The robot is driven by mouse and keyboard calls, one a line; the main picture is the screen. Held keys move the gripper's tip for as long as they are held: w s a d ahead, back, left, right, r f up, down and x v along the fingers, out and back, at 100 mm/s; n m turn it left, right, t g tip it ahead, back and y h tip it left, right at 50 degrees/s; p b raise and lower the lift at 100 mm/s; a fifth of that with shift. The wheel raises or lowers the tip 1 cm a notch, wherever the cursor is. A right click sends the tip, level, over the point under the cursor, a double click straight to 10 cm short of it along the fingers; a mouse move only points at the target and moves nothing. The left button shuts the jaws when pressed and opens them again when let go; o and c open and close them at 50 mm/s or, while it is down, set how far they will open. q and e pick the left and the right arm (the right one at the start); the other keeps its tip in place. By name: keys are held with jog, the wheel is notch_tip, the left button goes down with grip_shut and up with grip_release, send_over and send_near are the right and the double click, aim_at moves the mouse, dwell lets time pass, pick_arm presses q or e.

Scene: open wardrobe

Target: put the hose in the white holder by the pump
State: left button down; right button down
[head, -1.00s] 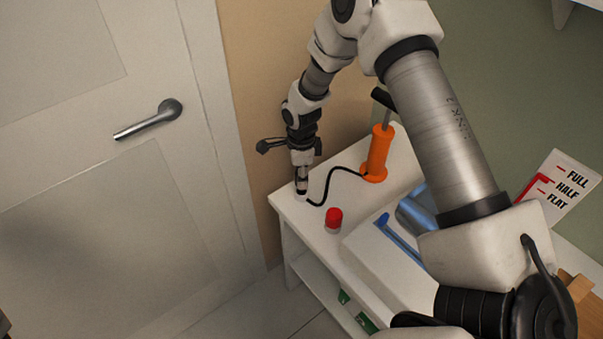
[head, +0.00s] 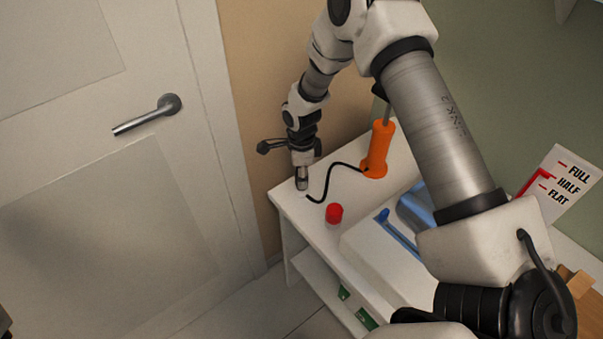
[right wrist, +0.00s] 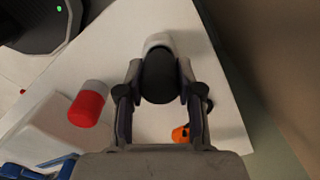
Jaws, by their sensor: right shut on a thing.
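The orange pump (head: 378,148) stands on the white table, and it also shows in the right wrist view (right wrist: 180,134). The black hose (head: 326,184) curves from its base toward the table's near left corner. My right gripper (head: 301,178) is low over that corner. In the right wrist view my right gripper (right wrist: 160,80) is shut on a dark rounded piece (right wrist: 160,82), which looks like the hose's end. A pale rounded thing (right wrist: 158,40), seemingly the white holder, shows right behind it. I cannot tell whether the end sits inside it. My left gripper is out of view.
A red-capped thing (head: 334,213) stands on the table (head: 290,196) near the hose. A pale case with a blue handle (head: 398,236) is farther right. A sign (head: 562,190) stands at the right. A closed door (head: 110,180) is at the left.

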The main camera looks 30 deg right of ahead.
jog(key=shift+f, duration=0.6)
jog(key=c, duration=0.7)
grip_release()
jog(key=shift+r, duration=0.1)
notch_tip(320, 180, up, 12)
jog(key=shift+f, duration=0.1)
